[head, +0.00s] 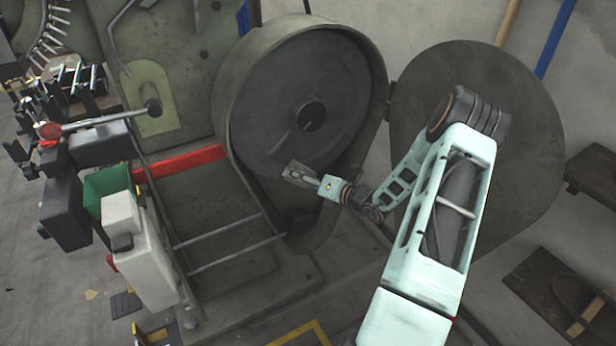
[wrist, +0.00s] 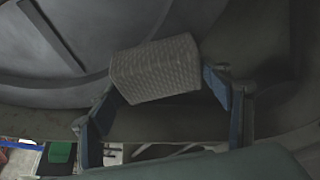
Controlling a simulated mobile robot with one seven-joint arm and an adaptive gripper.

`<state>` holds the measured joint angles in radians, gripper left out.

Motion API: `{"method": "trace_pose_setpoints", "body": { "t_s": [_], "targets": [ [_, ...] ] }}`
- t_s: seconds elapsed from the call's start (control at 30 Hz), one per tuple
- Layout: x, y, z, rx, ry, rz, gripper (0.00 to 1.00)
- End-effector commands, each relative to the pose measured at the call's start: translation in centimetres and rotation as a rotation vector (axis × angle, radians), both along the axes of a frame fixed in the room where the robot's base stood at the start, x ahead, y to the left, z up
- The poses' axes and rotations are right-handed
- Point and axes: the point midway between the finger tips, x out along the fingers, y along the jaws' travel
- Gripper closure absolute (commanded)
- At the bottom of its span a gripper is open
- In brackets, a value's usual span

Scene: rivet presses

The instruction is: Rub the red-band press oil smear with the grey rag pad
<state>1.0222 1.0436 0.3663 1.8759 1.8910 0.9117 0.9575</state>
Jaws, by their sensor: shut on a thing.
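The press with the red band (head: 180,162) stands at the left and middle of the head view. Its round housing (head: 225,105) is open and shows a large dark grey flywheel (head: 285,90). My gripper (head: 308,178) is inside the lower part of the housing, in front of the wheel's lower edge. In the wrist view my gripper (wrist: 168,85) is shut on the grey rag pad (wrist: 155,68), a woven block between the blue fingers. The pad lies over the wheel's lower rim in that view; I cannot tell whether it touches. I cannot make out an oil smear.
The round cover (head: 540,150) is swung open to the right, behind my arm. Two thin rods (head: 230,255) cross low in front of the press. A green box (head: 108,185) and a red-knobbed lever (head: 50,131) are at the left. Dark wooden pieces (head: 560,290) lie at the right.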

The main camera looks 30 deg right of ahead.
Motion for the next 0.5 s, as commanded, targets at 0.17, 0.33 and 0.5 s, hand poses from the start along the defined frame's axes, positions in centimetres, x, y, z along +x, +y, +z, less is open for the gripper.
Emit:
{"method": "trace_pose_setpoints", "body": {
  "t_s": [0.17,0.33,0.5],
  "targets": [
    [0.2,1.0,0.3,0.003,-0.007,0.005,0.47],
    [0.1,2.6,0.3,0.003,-0.007,0.007,0.47],
    [0.0,3.9,0.3,0.003,-0.007,0.006,0.47]
  ]
}}
